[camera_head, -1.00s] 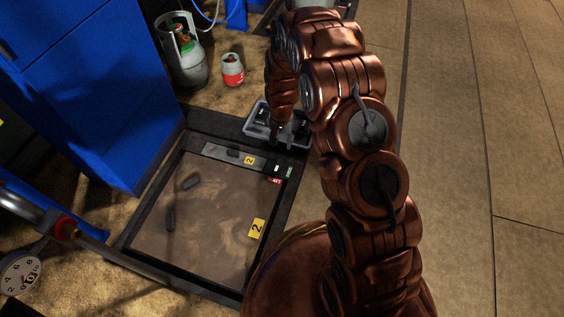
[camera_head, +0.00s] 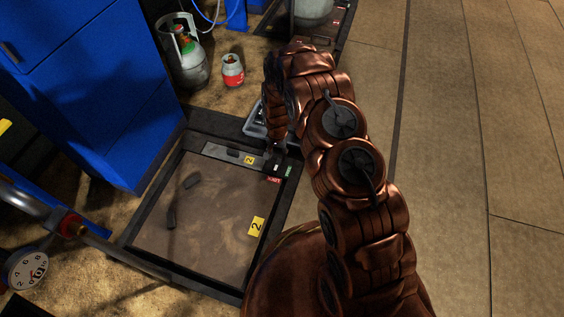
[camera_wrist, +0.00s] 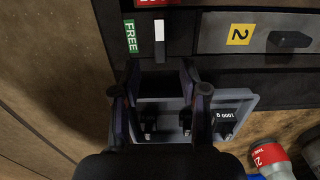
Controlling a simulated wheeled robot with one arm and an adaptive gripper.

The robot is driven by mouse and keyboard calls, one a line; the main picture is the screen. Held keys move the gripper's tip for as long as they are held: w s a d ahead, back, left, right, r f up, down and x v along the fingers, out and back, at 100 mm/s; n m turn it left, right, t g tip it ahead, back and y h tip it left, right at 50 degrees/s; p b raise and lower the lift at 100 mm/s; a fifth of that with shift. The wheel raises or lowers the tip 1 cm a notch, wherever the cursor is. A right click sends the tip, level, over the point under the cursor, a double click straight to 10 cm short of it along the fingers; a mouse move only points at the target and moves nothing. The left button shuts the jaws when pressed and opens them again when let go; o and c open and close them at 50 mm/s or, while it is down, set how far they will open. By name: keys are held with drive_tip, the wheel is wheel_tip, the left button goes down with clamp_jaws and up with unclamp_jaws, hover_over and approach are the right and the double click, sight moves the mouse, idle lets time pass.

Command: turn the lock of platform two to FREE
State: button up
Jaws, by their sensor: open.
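Platform two (camera_head: 185,232) is a brown plate in a dark frame with yellow "2" labels. Its lock lever, a dark piece with a white stripe (camera_wrist: 159,40), sits at the frame's corner; it also shows in the head view (camera_head: 276,168). In the wrist view the stripe points up toward a red label (camera_wrist: 157,2), mostly cut off. The green FREE label (camera_wrist: 130,36) is left of the lever. My gripper (camera_wrist: 162,88) is open, its fingertips just below the lever in the wrist view. In the head view my gripper (camera_head: 274,152) is close beside the lock; contact cannot be told.
A grey tray (camera_wrist: 248,100) with weights, one marked 1000 g, lies below and behind my fingers. A small red and white gas canister (camera_head: 232,70) and a larger gas cylinder (camera_head: 187,62) stand near a blue cabinet (camera_head: 85,85). The floor at right is clear.

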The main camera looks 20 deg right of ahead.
sight(278, 164)
drive_tip(key=shift+s+f+b, duration=0.1)
drive_tip(key=shift+f+b, duration=1.15)
drive_tip(key=shift+f, duration=2.3)
